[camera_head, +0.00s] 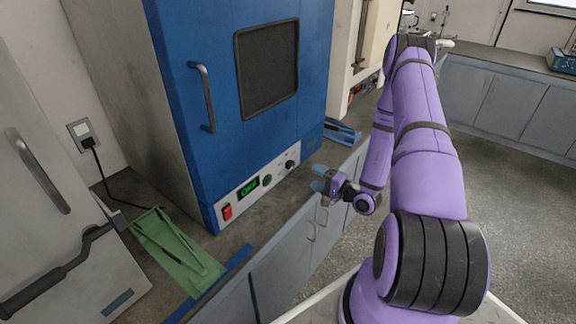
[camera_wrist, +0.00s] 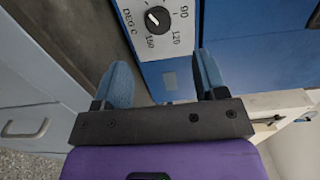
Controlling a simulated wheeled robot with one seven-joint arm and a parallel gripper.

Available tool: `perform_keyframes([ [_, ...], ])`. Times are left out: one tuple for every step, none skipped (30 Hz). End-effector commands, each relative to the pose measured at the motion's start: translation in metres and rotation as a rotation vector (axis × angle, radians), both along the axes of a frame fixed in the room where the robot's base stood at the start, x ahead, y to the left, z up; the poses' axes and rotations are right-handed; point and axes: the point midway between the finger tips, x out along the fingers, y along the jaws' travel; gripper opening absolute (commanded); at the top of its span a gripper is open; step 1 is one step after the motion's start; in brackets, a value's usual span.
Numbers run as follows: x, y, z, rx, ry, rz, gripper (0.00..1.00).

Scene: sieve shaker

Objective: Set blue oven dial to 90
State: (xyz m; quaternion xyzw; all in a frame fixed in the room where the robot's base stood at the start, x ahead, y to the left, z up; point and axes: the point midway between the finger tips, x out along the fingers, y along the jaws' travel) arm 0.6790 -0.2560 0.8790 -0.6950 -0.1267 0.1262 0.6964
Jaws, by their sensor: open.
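The blue oven (camera_head: 180,60) stands on the counter with its door shut. Its black dial (camera_head: 290,165) is at the right end of the white control panel, and it also shows at the top of the wrist view (camera_wrist: 158,20). The marks 90, 120, 150 and "DEG C" show around it. A white line shows on the dial, but I cannot tell exactly which mark it points to. My gripper (camera_head: 318,178) is open and empty, to the right of the dial and apart from it. In the wrist view, the dial lies beyond the two blue fingers (camera_wrist: 160,65).
The panel also has a green display (camera_head: 248,186) and a red switch (camera_head: 227,211). A green object (camera_head: 175,250) lies on the counter at left, and a blue one (camera_head: 342,133) lies right of the oven. The floor (camera_head: 480,190) is clear at right.

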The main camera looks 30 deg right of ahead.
Motion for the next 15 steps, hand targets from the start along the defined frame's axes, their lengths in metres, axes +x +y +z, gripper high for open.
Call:
perform_keyframes([
  [0.000,-0.001,-0.003,0.000,0.001,-0.009,0.66],
  [0.001,-0.001,-0.004,-0.002,0.002,-0.012,0.66],
  [0.003,0.000,-0.004,-0.003,0.001,-0.014,0.66],
  [0.005,0.001,-0.004,-0.003,0.000,-0.014,0.66],
  [0.007,0.002,-0.004,-0.003,0.000,-0.013,0.66],
  [0.012,0.003,-0.003,-0.003,-0.001,-0.012,0.66],
  [0.016,0.005,-0.003,-0.002,-0.002,-0.012,0.66],
  [0.020,0.006,-0.003,-0.003,-0.002,-0.012,0.66],
  [0.026,0.009,-0.003,-0.003,-0.002,-0.010,0.66],
  [0.032,0.011,-0.003,-0.004,-0.001,-0.010,0.66],
  [0.037,0.013,-0.003,-0.003,-0.002,-0.010,0.66],
  [0.044,0.015,-0.003,-0.003,-0.002,-0.010,0.66],
  [0.049,0.017,-0.003,-0.003,-0.002,-0.010,0.66],
  [0.054,0.019,-0.003,-0.002,-0.002,-0.010,0.66],
  [0.061,0.021,-0.003,-0.002,-0.002,-0.010,0.66],
])
